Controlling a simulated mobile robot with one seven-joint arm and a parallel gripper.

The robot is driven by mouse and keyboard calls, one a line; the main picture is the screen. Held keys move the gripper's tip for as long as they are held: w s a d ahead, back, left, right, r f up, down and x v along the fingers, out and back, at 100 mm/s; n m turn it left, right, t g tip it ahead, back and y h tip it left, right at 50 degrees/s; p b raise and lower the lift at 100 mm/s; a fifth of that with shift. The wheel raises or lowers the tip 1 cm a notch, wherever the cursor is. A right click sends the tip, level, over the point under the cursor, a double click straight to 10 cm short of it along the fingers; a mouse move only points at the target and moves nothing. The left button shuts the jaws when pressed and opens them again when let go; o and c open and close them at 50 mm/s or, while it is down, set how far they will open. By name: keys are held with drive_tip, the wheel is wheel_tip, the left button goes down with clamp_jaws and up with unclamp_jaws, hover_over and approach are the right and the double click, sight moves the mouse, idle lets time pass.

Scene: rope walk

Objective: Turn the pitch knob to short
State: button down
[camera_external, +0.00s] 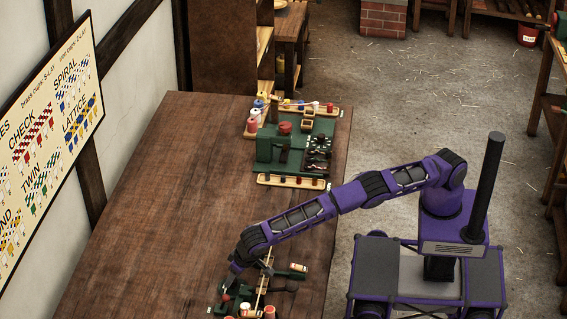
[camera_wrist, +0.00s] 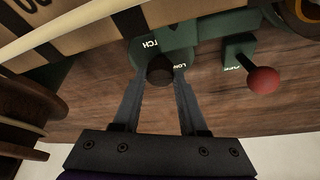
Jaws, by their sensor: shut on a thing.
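The dark round pitch knob (camera_wrist: 160,71) sits on a green plate (camera_wrist: 146,51) lettered with part of "PITCH" and "LON", upside down in the wrist view. My gripper (camera_wrist: 161,76) has its two grey fingers on either side of the knob and is shut on it. In the external view my gripper (camera_external: 236,268) is low over the green machine at the front of the bench, and the arm hides the knob there. No "short" mark can be made out.
A red ball-ended lever (camera_wrist: 263,80) stands close to the right of the knob. A wooden bar crosses above it. A second green machine (camera_external: 290,145) with spools stands farther up the wooden bench (camera_external: 170,180). The bench between is clear.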

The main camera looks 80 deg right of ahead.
drive_tip(key=shift+c, duration=2.2)
unclamp_jaws()
drive_tip(key=v, duration=1.7)
drive_tip(key=shift+s+r+p, duration=0.15)
drive_tip(key=shift+s+p, duration=0.1)
drive_tip(key=shift+p, duration=0.2)
